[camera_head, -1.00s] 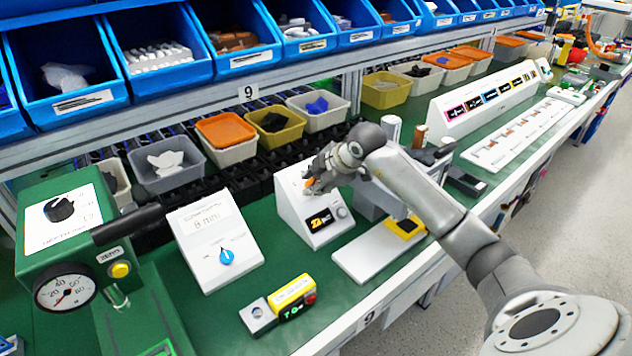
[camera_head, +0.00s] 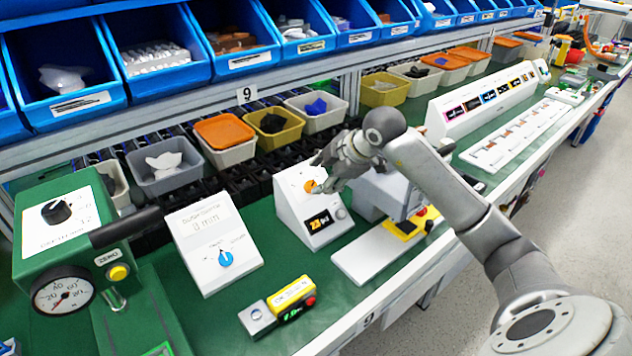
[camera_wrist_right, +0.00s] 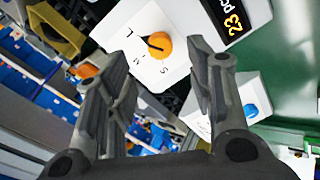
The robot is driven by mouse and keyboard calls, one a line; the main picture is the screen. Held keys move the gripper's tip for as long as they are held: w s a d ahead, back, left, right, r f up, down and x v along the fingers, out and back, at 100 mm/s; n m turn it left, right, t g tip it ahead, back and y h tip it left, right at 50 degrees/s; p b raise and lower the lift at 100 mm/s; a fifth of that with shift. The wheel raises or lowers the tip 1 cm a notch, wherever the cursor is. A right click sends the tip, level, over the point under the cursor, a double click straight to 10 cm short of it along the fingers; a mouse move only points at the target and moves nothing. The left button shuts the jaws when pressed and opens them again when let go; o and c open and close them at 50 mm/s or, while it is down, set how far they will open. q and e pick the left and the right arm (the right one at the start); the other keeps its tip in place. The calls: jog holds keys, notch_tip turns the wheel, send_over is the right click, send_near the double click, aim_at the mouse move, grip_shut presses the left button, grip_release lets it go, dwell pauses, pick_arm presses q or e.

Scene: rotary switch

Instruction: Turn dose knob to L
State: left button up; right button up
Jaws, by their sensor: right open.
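The dose knob (camera_head: 310,186) is orange and sits on the sloped face of a white box (camera_head: 290,208) with a lit display. In the right wrist view the knob (camera_wrist_right: 159,46) has a dark mark pointing toward the L side of its printed letters. My right gripper (camera_head: 325,174) is open and empty, just right of and above the knob, apart from it. Its two fingers (camera_wrist_right: 150,62) stand to either side of the knob in the wrist view, with nothing between them. My left gripper is not in view.
A white unit with a blue knob (camera_head: 225,258) stands to the left. A small yellow-and-black box (camera_head: 291,298) lies in front. A white stand with a yellow part (camera_head: 402,229) is to the right, under my arm. Bins line the back. Green bench is free between the devices.

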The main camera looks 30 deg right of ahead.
jog(key=v, duration=0.6)
jog(key=shift+f, duration=0.15)
dwell(0.3)
